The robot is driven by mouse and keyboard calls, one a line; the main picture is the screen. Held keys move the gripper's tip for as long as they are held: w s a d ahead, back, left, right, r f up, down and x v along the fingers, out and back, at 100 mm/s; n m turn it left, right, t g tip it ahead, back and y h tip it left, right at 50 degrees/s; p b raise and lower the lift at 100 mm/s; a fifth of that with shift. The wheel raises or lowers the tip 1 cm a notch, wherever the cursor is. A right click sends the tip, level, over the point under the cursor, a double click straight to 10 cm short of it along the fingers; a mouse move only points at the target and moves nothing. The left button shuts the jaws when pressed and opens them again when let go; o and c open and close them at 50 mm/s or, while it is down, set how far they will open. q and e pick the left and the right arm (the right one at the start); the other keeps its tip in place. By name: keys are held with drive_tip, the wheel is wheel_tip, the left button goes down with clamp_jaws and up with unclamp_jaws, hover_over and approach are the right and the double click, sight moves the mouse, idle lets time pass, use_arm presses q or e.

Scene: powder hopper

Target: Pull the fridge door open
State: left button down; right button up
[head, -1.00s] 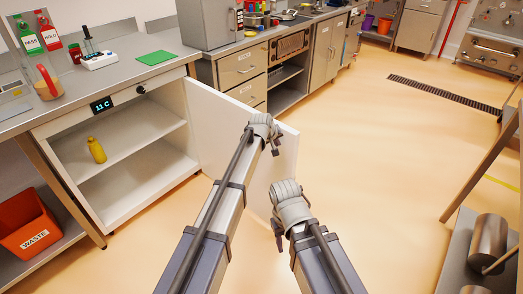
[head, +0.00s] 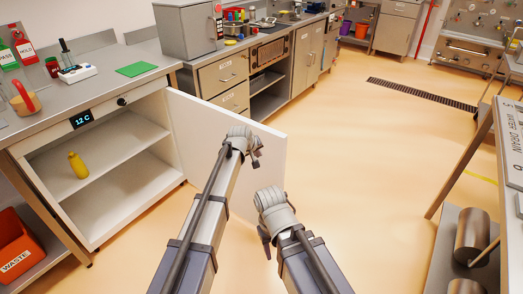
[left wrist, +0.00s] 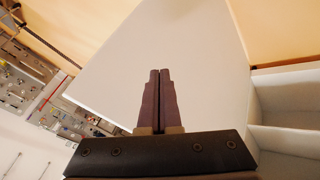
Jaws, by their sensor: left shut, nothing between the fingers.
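The under-counter fridge (head: 18,152) is at the left in the head view, with a lit display (head: 82,119) reading 12 C. Its white door (head: 196,130) stands wide open, swung out to the right, so the shelves show. A yellow bottle (head: 78,165) stands on the upper shelf. My left gripper (head: 257,153) is in front of the door's inner face in the head view. In the left wrist view the left gripper (left wrist: 160,73) is shut and empty, with the door (left wrist: 165,45) behind it. My right gripper (head: 265,243) is low, right of the left arm; its fingers are unclear.
The counter holds a green mat (head: 137,69) and a small white device (head: 82,72). An orange waste bin (head: 20,250) is at the lower left. A table with metal cylinders (head: 472,236) on its lower shelf is at the right. The floor between is clear.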

use_arm(q)
drive_tip(key=s+r+p, duration=0.5)
drive_tip(key=r+p, duration=0.2)
drive_tip(key=r, duration=0.1)
drive_tip(key=shift+s, duration=0.35)
drive_tip(key=shift+d, duration=0.1)
drive_tip(key=s+a+r+m+g+y+p, duration=0.1)
drive_tip(key=s+p, duration=0.3)
drive_tip(key=s, duration=0.7)
drive_tip(key=s+a+r+m+g+y+p, duration=0.2)
drive_tip(key=s+a+r+m+g+p, duration=0.1)
drive_tip(key=s, duration=0.8)
drive_tip(key=s+a+r+m+g+y+p, duration=0.1)
drive_tip(key=s+a+r+m+g+p, duration=0.2)
drive_tip(key=s, duration=0.7)
drive_tip(key=shift+s+a+r+m+y+p, duration=0.3)
drive_tip(key=shift+s+a+m+p, duration=0.1)
drive_tip(key=shift+p, duration=0.5)
drive_tip(key=shift+d, duration=0.2)
